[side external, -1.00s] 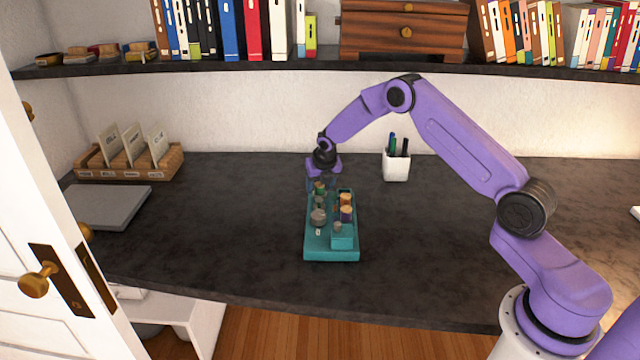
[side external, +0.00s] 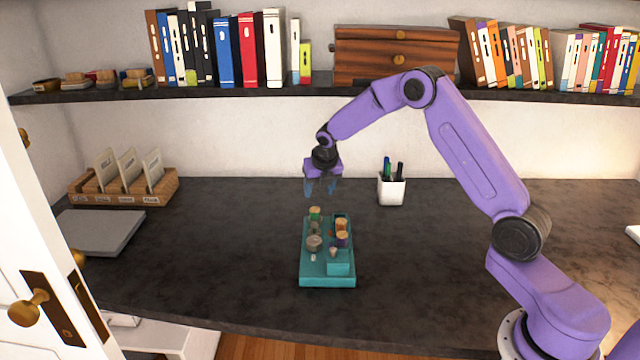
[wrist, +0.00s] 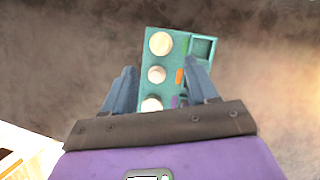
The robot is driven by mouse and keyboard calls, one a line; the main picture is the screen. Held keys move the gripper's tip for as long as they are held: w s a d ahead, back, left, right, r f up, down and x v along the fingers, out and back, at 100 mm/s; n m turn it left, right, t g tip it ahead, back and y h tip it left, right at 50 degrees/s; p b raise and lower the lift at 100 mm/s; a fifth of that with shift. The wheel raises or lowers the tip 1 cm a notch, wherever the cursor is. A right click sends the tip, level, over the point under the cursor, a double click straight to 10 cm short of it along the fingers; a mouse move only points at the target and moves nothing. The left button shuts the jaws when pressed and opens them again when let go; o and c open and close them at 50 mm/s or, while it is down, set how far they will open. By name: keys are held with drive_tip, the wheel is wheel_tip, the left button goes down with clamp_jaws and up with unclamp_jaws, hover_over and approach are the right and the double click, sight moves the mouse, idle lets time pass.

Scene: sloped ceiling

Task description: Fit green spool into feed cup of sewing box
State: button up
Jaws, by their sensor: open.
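The green spool (side external: 315,214) has a pale wooden top and stands upright at the far left end of the teal sewing box (side external: 327,281). Whether it is seated in a cup there cannot be told. My gripper (side external: 320,188) is open and empty above that far end, apart from the spool. In the wrist view, my gripper (wrist: 164,84) shows two spread blue-grey fingers, with part of the sewing box (wrist: 146,58) between and beyond them. Several round pale tops line up there; the green spool's side is not clear.
Spools with orange and purple thread (side external: 342,238) stand on the box's right side, and a grey round piece (side external: 314,243) at its left. A white pen cup (side external: 392,190) stands to the right. A shelf (side external: 300,92) runs behind. The dark tabletop (side external: 230,240) around the box is clear.

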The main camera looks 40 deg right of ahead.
drive_tip(key=shift+v, duration=1.2)
drive_tip(key=s+a+r+m+g+y, duration=0.1)
drive_tip(key=s+a+r+m, duration=0.25)
drive_tip(key=s+a, duration=0.55)
drive_tip(key=s+a+r+m+y, duration=0.1)
drive_tip(key=s+a+r+m, duration=0.2)
drive_tip(key=s+a+m, duration=0.5)
drive_tip(key=s+d+m+g, duration=0.2)
drive_tip(key=s+m, duration=0.4)
drive_tip(key=s, duration=2.2)
drive_tip(key=shift+s+d+r+g, duration=0.25)
drive_tip(key=shift+d+g, duration=0.15)
drive_tip(key=shift+d, duration=0.1)
